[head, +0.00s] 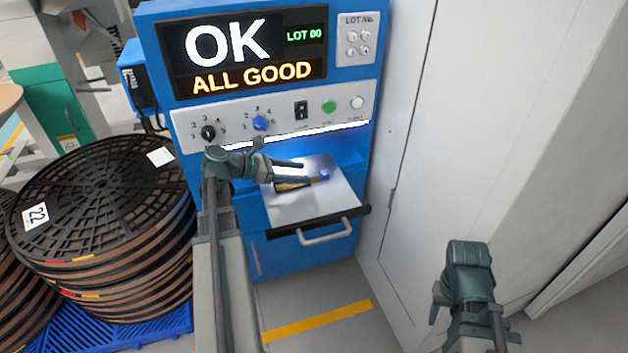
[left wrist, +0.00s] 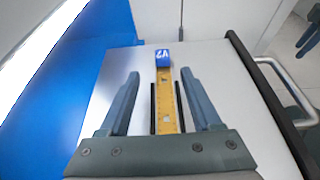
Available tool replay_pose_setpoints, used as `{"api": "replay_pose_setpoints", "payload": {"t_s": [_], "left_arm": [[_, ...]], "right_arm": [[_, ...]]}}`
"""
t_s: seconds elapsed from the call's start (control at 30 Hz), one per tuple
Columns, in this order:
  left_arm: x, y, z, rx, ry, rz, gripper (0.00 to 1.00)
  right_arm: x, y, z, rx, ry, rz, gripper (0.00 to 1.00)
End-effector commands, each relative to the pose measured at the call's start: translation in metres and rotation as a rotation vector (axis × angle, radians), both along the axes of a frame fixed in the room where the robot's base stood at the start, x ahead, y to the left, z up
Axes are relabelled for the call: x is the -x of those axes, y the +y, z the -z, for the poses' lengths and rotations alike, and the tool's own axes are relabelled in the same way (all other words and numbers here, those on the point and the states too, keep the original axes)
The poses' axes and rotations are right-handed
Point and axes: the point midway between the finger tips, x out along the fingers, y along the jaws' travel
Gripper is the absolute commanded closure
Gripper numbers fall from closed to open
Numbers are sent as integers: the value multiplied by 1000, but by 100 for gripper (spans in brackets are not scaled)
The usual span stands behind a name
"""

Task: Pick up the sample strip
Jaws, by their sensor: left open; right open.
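The sample strip (left wrist: 166,100) is a narrow yellow strip with a blue marked block (left wrist: 162,58) at its far end. It lies on the white drawer tray (head: 312,205) of the blue machine, between two thin dark rails in the left wrist view. My left gripper (left wrist: 158,82) is open, its fingers on either side of the strip and apart from it. In the head view my left gripper (head: 313,173) is over the tray and partly hides the strip (head: 297,184). My right gripper (head: 437,301) is at the lower right, away from the tray; its fingers barely show.
The blue machine (head: 290,247) has a screen reading "OK ALL GOOD", knobs and buttons above the tray. A dark bar and handle (head: 326,234) edge the tray's front. Stacked reels (head: 95,210) stand at left. A white cabinet (head: 450,140) stands close at right.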

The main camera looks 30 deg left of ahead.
Motion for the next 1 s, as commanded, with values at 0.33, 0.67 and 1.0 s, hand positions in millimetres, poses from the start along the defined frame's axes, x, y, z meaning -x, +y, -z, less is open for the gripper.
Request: {"api": "replay_pose_setpoints", "payload": {"t_s": [0.33,0.67,1.0], "left_arm": [[-25,-27,16,0,0,4,35],[-34,-35,18,0,0,0,35],[-34,-34,18,0,0,1,96]], "right_arm": [[0,0,16,-2,0,-3,50],[0,1,18,-2,0,-4,50],[0,1,18,-2,0,-4,50]]}}
